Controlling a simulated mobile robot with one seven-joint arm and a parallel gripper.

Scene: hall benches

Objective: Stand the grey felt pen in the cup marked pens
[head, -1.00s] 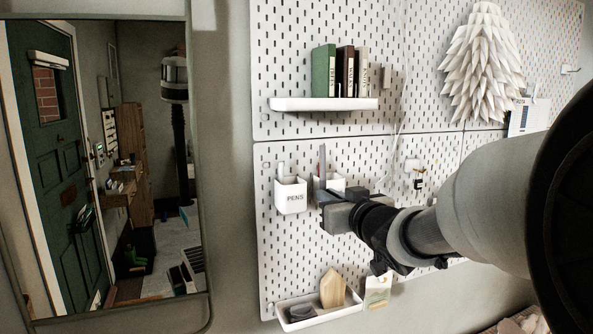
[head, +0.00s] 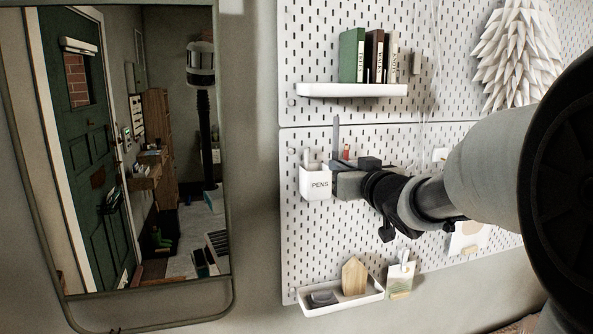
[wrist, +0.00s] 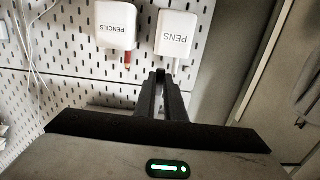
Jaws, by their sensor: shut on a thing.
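The white cup marked PENS (head: 318,186) hangs on the pegboard with a white pen (head: 306,157) standing in it. The cup also shows in the wrist view (wrist: 176,38), upside down. My gripper (head: 342,182) is shut on the grey felt pen (head: 336,134), which stands roughly upright above the fingers, just right of the pens cup. The pen's lower end is hidden in the head view. In the wrist view my fingertips (wrist: 161,76) are close to the pens cup's open end; I cannot tell whether they touch it.
The cup marked PENCILS (wrist: 116,26) hangs beside the pens cup with a red pencil (wrist: 127,58) in it; my gripper mostly covers it in the head view. A shelf with books (head: 352,90) is above. A tray (head: 340,300) with a wooden house block is below. A mirror (head: 225,180) is left.

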